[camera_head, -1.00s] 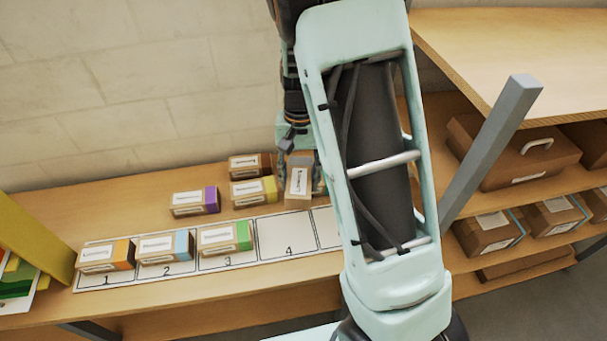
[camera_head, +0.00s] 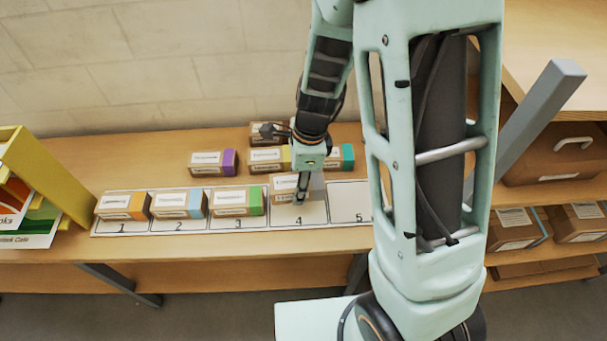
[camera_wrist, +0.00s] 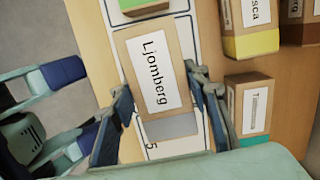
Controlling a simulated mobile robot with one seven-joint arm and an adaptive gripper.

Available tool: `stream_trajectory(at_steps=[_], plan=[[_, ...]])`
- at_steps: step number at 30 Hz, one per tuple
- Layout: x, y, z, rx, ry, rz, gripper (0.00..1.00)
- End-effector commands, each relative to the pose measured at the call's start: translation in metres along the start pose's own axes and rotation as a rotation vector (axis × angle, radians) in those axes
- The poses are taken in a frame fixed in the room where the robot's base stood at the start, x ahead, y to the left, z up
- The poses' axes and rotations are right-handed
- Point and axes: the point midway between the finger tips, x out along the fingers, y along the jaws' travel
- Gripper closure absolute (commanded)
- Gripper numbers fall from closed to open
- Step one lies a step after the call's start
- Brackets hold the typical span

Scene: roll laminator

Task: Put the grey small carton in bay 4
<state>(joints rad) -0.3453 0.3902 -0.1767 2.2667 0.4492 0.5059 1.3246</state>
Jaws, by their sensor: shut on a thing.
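The grey small carton (camera_wrist: 158,80) is cardboard with a white label reading "Ljomberg" and a grey end band. My gripper (camera_wrist: 155,100) is shut on it, one finger on each long side in the wrist view. In the head view the carton (camera_head: 284,185) is at bay 4 (camera_head: 315,213), right of the green-banded carton, with my gripper (camera_head: 302,195) over it, partly hiding it. The carton covers the rear of bay 4, whose number shows in front. I cannot tell whether it touches the mat.
Orange (camera_head: 122,205), blue (camera_head: 180,204) and green-banded (camera_head: 236,202) cartons stand in bays 1 to 3. Behind are purple (camera_head: 212,162), yellow (camera_head: 265,158), teal (camera_head: 342,157) and brown (camera_head: 265,134) cartons. Bay 5 (camera_head: 348,202) looks empty. A yellow holder (camera_head: 50,170) stands at left.

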Motion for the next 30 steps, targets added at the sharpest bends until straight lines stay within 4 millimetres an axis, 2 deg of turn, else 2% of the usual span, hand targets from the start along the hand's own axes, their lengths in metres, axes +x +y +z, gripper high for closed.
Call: stream_trajectory(at_steps=[8, 19, 30], plan=[[0.008, 0.004, 0.002, 0.069, -0.003, -0.007, 0.93], [0.042, 0.003, -0.003, 0.066, -0.003, -0.007, 0.93], [0.047, 0.003, -0.004, 0.066, -0.003, -0.006, 0.93]])
